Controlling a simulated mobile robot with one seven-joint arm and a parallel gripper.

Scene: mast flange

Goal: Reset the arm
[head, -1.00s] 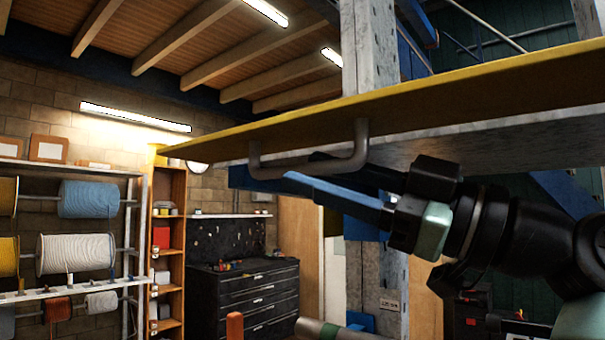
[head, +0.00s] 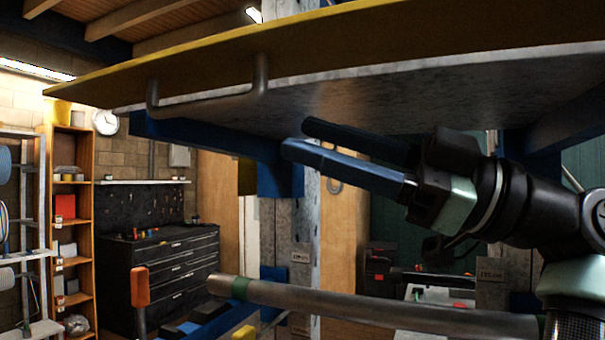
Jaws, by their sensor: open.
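My gripper (head: 303,138) is in the right half of the head view, with its arm coming in from the right edge. Its two long fingers, one blue and one dark, point left and stand apart. Nothing shows between them. The fingers are just under the grey underside of a large yellow-edged plate (head: 400,40). A bent metal handle (head: 215,103) hangs from the plate's edge, left of the fingertips and apart from them in the picture. I cannot tell how much room there is between the fingers and the plate.
A grey pipe (head: 370,308) with a green band runs across below my arm. An orange-topped post (head: 140,288) stands at lower left. A blue bracket (head: 210,138) sits under the plate, and a metal column (head: 293,235) stands behind. A black tool cabinet (head: 160,270) and shelves (head: 72,215) are farther back.

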